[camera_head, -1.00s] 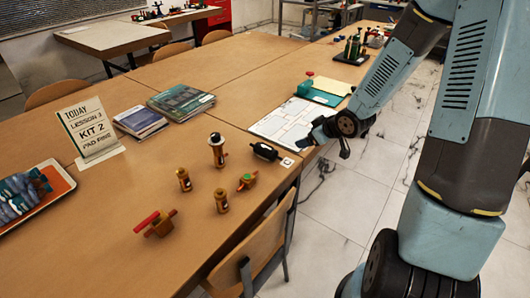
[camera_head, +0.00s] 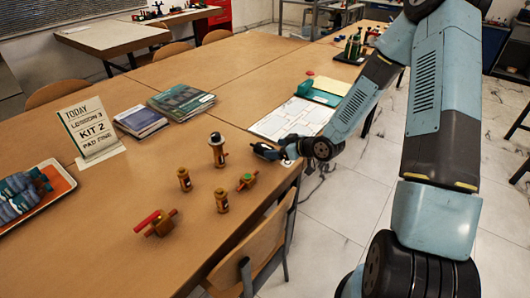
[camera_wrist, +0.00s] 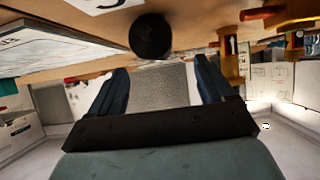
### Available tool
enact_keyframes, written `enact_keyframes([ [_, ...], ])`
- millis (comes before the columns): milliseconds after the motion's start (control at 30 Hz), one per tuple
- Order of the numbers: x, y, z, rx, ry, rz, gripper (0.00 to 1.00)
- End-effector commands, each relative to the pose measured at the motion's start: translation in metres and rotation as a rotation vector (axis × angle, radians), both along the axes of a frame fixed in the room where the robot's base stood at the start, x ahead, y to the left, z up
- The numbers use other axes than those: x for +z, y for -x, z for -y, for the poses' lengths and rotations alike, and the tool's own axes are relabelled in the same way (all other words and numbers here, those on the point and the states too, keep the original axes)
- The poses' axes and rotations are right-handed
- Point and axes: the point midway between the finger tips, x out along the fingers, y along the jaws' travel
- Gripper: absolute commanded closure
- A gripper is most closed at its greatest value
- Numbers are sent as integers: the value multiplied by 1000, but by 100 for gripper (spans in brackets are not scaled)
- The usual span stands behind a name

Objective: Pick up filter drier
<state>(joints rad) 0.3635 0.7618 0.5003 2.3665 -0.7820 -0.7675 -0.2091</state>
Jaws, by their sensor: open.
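The filter drier is the dark cylinder that lay near the table's right edge. In the wrist view it shows as a black round end (camera_wrist: 151,36), just beyond the fingertips and between their lines, a little left of centre. My gripper (camera_wrist: 161,68) is open, with nothing seen between its two dark blue fingers. In the head view my gripper (camera_head: 268,150) is low over the table edge at the drier's place and covers most or all of the drier. I cannot tell whether they touch.
A white sheet (camera_head: 290,121) lies behind my gripper. A chair (camera_head: 255,250) stands at the front edge.

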Motion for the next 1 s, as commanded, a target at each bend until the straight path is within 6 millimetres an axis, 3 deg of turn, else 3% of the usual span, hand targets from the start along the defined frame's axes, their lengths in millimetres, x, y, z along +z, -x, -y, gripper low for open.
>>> enact_keyframes([
  [433,-17,-18,-18,-2,1,-1,19],
  [700,-35,-38,-40,-1,1,-1,19],
  [1000,-37,-41,-42,-3,1,0,21],
])
